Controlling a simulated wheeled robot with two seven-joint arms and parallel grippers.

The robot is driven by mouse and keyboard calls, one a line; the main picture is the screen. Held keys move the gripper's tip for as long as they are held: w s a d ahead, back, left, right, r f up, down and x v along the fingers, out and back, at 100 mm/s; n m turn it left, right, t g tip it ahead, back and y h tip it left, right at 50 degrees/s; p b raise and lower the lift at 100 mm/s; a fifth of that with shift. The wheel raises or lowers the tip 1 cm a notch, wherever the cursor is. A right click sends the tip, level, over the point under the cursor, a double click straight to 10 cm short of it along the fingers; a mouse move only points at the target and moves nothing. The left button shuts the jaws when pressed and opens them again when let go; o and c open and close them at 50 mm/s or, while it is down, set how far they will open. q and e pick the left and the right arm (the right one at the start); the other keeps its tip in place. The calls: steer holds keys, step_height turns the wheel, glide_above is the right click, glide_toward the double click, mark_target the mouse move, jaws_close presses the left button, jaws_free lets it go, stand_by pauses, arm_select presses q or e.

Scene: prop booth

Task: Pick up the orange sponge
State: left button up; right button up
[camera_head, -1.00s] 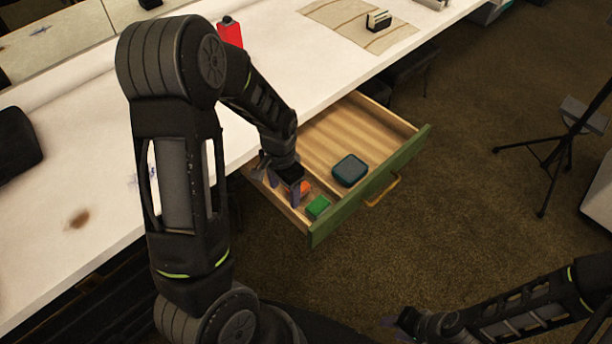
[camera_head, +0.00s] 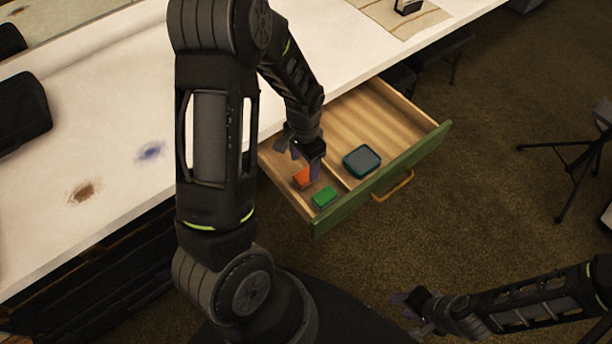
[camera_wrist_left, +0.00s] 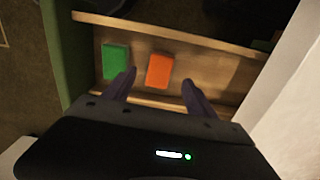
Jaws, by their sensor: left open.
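The orange sponge (camera_head: 301,179) lies in the narrow left compartment of the open drawer (camera_head: 404,165), partly hidden by my left gripper in the head view. In the left wrist view the orange sponge (camera_wrist_left: 160,71) shows whole, ahead of and between the two fingers. My left gripper (camera_head: 307,166) is open and empty, above the compartment; its fingers also show in the left wrist view (camera_wrist_left: 158,90). My right gripper (camera_head: 408,304) is low at the bottom of the head view, far from the drawer; its jaw gap is unclear.
A green sponge (camera_head: 325,196) lies beside the orange one, nearer the drawer front. A teal box (camera_head: 361,161) sits in the wider compartment past a divider. The white countertop (camera_head: 110,120) overhangs the drawer's back. A tripod (camera_head: 580,165) stands at the right.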

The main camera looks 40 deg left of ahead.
mark_target(306, 175)
arm_select(q)
steer(key=shift+w+d+f+p, duration=0.15)
steer(key=shift+f+p, duration=0.25)
steer(key=shift+f, duration=2.25)
steer(key=shift+c, duration=0.5)
steer(key=c, duration=1.3)
steer(key=shift+r, duration=0.1)
step_height(306, 175, up, 10)
steer(key=shift+f, duration=0.1)
